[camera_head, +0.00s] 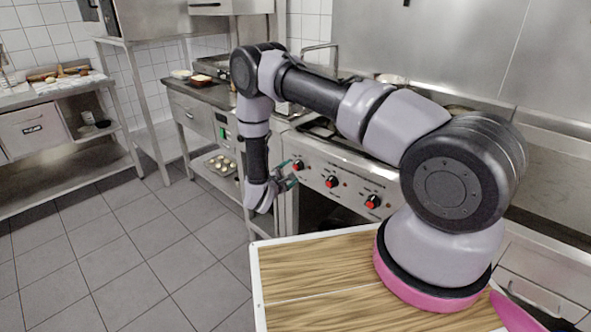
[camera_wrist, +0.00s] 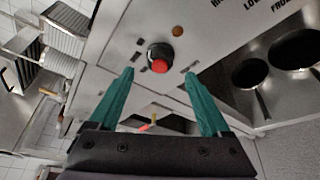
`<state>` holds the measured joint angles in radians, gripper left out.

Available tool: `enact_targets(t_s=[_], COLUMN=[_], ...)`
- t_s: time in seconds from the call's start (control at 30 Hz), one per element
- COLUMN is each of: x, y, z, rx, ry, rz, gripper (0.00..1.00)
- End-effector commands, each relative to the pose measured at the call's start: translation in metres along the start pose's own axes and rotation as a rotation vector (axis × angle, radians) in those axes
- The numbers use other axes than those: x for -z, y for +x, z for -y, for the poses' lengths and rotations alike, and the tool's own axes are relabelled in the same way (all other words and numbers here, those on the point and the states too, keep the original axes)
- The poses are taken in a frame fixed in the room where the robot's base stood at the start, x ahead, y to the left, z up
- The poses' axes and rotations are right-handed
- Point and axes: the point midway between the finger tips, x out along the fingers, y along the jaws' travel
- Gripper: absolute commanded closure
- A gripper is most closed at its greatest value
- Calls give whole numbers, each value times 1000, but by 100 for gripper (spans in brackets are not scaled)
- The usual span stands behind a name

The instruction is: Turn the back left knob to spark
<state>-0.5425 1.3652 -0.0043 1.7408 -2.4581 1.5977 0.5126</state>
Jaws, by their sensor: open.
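The stove front panel (camera_head: 350,186) carries a row of red-and-black knobs. The leftmost knob (camera_head: 298,165) is beside my gripper (camera_head: 287,177). Two more knobs sit to its right, a middle knob (camera_head: 332,182) and a right knob (camera_head: 372,201). In the wrist view, one black knob with a red face (camera_wrist: 158,57) lies just beyond the tips of my gripper (camera_wrist: 159,75), roughly centred between the two green fingers. The fingers are open and empty, and no contact with the knob shows.
A wooden-topped surface (camera_head: 315,265) stands in front of the stove. A counter (camera_head: 205,92) with a lower shelf and a tray of small round items (camera_head: 220,164) is left of the stove. The tiled floor (camera_head: 130,240) on the left is clear.

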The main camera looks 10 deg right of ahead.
Motion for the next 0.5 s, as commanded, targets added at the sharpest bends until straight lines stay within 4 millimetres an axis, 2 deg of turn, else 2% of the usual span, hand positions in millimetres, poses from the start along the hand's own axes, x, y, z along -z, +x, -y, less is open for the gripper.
enact_targets(t_s=[0.1,0.23,0.5], x=[-1,-1,0], y=[24,42,56], z=[1,0,0], rx=[2,1,1], ry=[1,2,0], rz=[3,3,1], gripper=[19,19,19])
